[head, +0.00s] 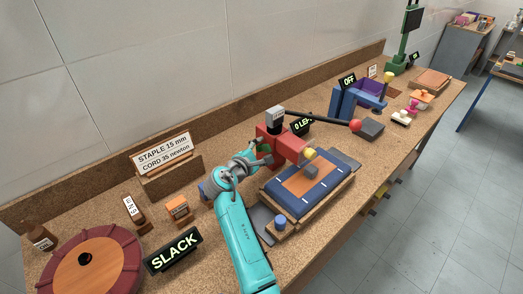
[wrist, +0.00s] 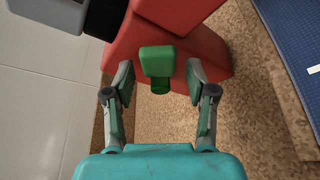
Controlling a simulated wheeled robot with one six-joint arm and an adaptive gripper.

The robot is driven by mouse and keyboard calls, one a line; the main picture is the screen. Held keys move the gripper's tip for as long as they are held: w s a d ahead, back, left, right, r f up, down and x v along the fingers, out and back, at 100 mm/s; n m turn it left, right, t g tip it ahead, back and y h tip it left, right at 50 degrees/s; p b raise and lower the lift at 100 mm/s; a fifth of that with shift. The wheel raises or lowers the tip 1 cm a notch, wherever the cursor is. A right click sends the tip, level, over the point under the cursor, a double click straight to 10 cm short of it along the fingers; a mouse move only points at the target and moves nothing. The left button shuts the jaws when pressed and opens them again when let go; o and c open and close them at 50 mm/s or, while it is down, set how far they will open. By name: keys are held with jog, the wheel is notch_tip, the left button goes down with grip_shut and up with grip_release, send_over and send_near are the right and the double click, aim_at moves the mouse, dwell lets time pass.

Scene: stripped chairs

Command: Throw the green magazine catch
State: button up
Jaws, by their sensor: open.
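The green magazine catch (wrist: 158,62) shows in the wrist view as a small rounded block with a darker green stub (wrist: 160,86) below it. It sits at the lower edge of the red stapler body (wrist: 188,30). My gripper (wrist: 159,78) is open, with one finger on each side of the catch and visible gaps between. I cannot tell its depth relative to the catch. In the head view my gripper (head: 262,156) is at the left side of the red stapler (head: 290,147); the catch is hidden there.
A blue-covered pad (head: 318,192) lies right of my arm. A dark lever with a red knob (head: 355,125) reaches right from the stapler. A sign reading SLACK (head: 173,251) and a round red-rimmed turntable (head: 125,262) stand left. A low ledge (head: 225,136) runs along the back.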

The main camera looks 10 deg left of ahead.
grip_shut()
jog(key=shift+s+d+f+m+t, duration=0.1)
jog(key=shift+f+m+t, duration=0.25)
jog(key=shift+m, duration=0.45)
jog(key=shift+s+d+f+m+t, duration=0.1)
jog(key=shift+f+m+t, duration=0.1)
jog(key=shift+m+t, duration=0.45)
jog(key=shift+s+d+f+m+t, duration=0.1)
jog(key=shift+f+m+t, duration=0.15)
jog(key=shift+m, duration=0.7)
grip_release()
